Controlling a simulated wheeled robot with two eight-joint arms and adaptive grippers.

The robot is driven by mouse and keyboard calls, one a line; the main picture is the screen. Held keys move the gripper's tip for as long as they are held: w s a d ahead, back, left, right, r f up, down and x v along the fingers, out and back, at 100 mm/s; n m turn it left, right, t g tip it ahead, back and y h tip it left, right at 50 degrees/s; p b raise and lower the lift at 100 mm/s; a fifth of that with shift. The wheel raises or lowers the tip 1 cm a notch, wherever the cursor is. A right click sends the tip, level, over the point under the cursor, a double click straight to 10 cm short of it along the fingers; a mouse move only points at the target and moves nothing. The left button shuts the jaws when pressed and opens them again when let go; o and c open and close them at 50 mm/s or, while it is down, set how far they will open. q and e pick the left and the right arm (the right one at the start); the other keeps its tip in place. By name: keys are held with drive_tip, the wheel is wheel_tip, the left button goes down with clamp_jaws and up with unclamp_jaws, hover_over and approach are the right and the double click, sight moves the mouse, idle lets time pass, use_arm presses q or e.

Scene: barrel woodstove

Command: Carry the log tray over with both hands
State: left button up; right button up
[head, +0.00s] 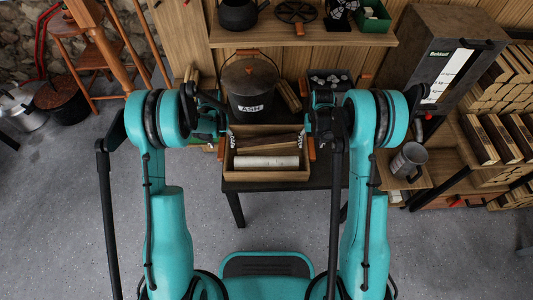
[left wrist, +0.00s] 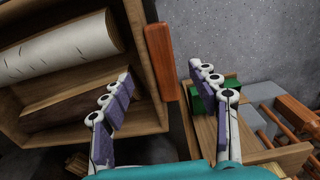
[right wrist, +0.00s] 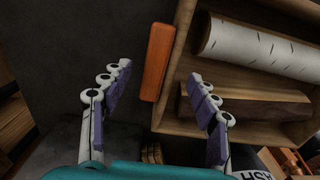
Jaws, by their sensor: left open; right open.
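The log tray (head: 266,176) is a wooden box on a dark table in front of the ash bucket. It holds a white birch log (head: 266,162) and a darker brown log (head: 268,143). Orange-brown handles are on its left end (left wrist: 161,75) and right end (right wrist: 157,62). My left gripper (left wrist: 160,72) is open, one finger over the tray's inside and one outside, with the left handle between. My right gripper (right wrist: 158,75) is open around the right handle in the same way. Neither visibly grips; exact finger depth is unclear.
The ash bucket (head: 250,85) stands close behind the tray. A shelf (head: 300,35) with a kettle (head: 238,14) is above. A small stand with a metal mug (head: 408,160) is at right, near a grey metal box (head: 440,60). Grey floor (head: 75,210) is clear at left.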

sight(223, 147)
use_arm(q)
drive_tip(key=shift+f, duration=1.95)
use_arm(e)
drive_tip(key=shift+f, duration=1.95)
use_arm(q)
clamp_jaws()
use_arm(e)
clamp_jaws()
